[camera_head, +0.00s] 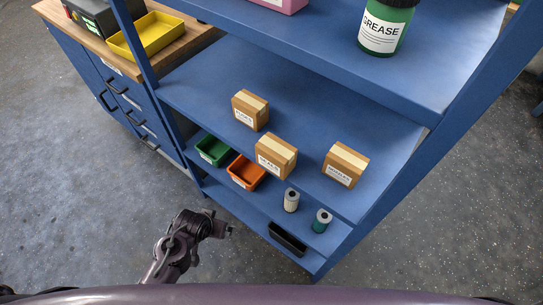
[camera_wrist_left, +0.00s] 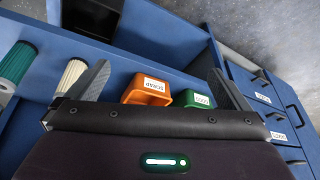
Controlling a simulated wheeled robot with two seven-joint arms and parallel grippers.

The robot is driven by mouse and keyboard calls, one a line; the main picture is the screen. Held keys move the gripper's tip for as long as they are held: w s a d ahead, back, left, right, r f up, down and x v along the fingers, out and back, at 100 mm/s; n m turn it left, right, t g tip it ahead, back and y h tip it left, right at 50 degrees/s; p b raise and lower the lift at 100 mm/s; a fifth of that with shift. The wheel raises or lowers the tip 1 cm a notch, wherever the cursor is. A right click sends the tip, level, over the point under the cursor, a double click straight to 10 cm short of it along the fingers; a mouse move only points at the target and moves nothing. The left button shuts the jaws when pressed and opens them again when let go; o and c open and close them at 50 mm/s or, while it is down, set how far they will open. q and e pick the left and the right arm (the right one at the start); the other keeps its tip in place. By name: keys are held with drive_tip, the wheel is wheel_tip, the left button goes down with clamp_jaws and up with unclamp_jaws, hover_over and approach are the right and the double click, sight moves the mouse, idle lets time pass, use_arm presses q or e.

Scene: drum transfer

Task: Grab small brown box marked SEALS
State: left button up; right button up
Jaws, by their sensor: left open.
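Three small brown boxes with pale tape stand on the blue middle shelf (camera_head: 196,88) in the head view. The middle box (camera_head: 276,156), near the front edge, has a label that appears to read SEALS. Another brown box (camera_head: 250,110) is farther left and a third brown box (camera_head: 345,165) is to the right; their labels are too small to read surely. My left gripper (camera_head: 230,230) is open and empty, left of and below the boxes, apart from the rack. Its two spread fingers (camera_wrist_left: 163,80) show in the left wrist view, where no brown box is visible.
A GREASE drum (camera_head: 384,28) stands above. A blue upright (camera_head: 135,42) bounds the left.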

use_arm(q)
wheel_tip(320, 180, up, 15)
drive_tip(key=w+d+t+b, duration=0.1)
drive_tip(key=w+d, duration=0.1)
drive_tip(key=m+t+h+b, duration=0.1)
drive_tip(key=m+t+h, duration=0.3)
drive_tip(key=t+h, duration=0.1)
approach(276, 154)
drive_tip(key=w+f, duration=0.2)
drive_tip(key=w+a+f, duration=0.1)
drive_tip(key=w, duration=0.1)
drive_tip(key=shift+w+a+f, duration=0.1)
drive_tip(key=shift+w+f, duration=0.15)
drive_tip(key=shift+f, duration=0.15)
drive_tip(key=shift+s+d+f+m+g+h, duration=0.1)
drive_tip(key=shift+d+f+m+g+h, duration=0.05)
drive_tip(key=shift+d+m+g+h, duration=0.2)
drive_tip(key=shift+d+f+h, duration=0.1)
drive_tip(key=shift+f+h, duration=0.15)
drive_tip(key=shift+f, duration=0.15)
drive_tip(key=x, duration=0.7)
drive_tip(key=shift+d, duration=0.5)
drive_tip(key=c, duration=1.1)
drive_tip(key=shift+o, duration=0.2)
drive_tip(key=shift+r, duration=0.1)
